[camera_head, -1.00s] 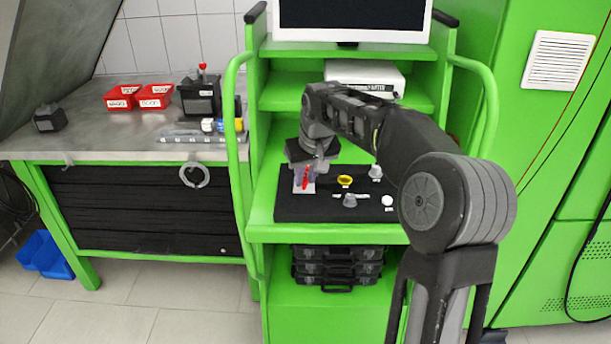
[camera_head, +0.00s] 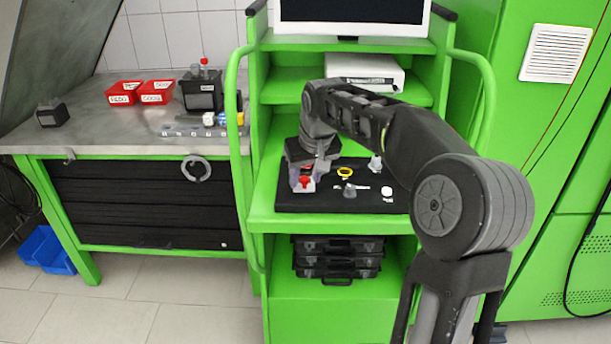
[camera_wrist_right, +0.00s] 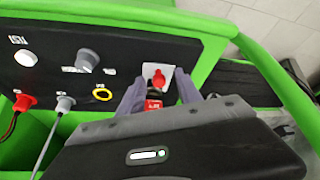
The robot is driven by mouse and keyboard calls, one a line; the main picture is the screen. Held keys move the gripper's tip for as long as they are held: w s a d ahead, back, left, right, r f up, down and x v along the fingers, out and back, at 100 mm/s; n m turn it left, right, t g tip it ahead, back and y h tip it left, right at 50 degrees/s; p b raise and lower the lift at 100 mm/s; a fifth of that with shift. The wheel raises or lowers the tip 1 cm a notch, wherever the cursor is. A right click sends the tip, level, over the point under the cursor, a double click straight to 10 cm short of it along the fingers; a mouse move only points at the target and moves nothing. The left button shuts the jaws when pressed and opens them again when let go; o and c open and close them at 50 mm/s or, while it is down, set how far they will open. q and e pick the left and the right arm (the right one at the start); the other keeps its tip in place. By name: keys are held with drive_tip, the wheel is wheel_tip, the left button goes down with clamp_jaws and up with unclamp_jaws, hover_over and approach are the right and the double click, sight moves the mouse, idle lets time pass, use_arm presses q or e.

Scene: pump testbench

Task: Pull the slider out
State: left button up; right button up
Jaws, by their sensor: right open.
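A red-topped part (camera_head: 305,181) stands on a small white plate (camera_head: 296,189) at the left end of the black panel. In the right wrist view the red part (camera_wrist_right: 157,79) points up from its white plate (camera_wrist_right: 147,70). I cannot tell for sure which part is the slider. My right gripper (camera_head: 302,176) is open. In the right wrist view its two grey fingers (camera_wrist_right: 160,88) lie on either side of the red part, with no clear grip on it. A red labelled piece (camera_wrist_right: 153,104) shows between the fingers, nearer the wrist. My left gripper is not in view.
The black panel (camera_head: 330,204) also bears a yellow ring (camera_head: 345,173), a grey knob (camera_head: 349,189) and a white button (camera_head: 387,193). Red and grey plugs with cables show in the wrist view. Green rails flank the shelf. A workbench (camera_head: 110,130) with red bins stands left.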

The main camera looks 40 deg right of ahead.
drive_tip(key=v, duration=0.7)
drive_tip(key=shift+s+r, duration=0.2)
drive_tip(key=shift+r, duration=0.15)
